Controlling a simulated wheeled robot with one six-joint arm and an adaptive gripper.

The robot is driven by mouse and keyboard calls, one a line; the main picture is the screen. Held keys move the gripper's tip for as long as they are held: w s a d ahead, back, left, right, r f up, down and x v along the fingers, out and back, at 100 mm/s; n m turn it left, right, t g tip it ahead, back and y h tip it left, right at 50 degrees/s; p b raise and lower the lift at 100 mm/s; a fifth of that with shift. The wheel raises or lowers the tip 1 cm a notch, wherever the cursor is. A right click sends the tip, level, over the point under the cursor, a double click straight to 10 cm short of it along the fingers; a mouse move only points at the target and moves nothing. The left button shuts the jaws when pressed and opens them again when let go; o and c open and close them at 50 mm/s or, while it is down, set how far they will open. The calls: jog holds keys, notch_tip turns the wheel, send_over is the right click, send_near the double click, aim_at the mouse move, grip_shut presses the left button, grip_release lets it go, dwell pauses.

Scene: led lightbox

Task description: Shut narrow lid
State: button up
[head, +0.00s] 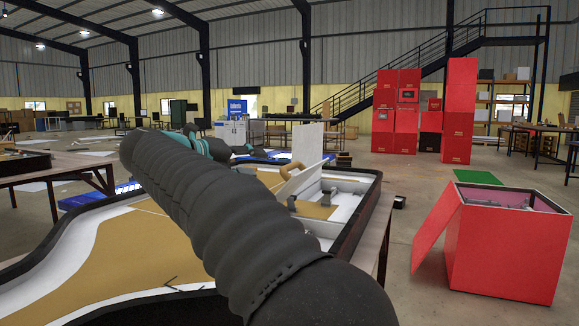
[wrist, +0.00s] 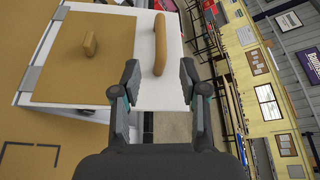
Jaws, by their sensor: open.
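In the head view a white lid panel (head: 308,142) stands raised at the back of the lightbox (head: 335,222), and a second white panel (head: 303,180) leans at a slant in front of it. I cannot tell which is the narrow lid.
The lightbox lies on a table, with small dark clips (head: 292,203) inside its compartment. A red box (head: 510,235) with its flap open stands on the floor at right. Stacked red boxes (head: 405,115) stand far back. The floor between table and red box is mostly clear.

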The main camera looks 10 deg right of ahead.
aim_at(291, 166)
jog(key=x, duration=1.2)
jog(key=shift+w+d+f, duration=0.1)
jog(key=shift+w+d, duration=0.05)
jog(key=shift+d, duration=0.2)
grip_shut()
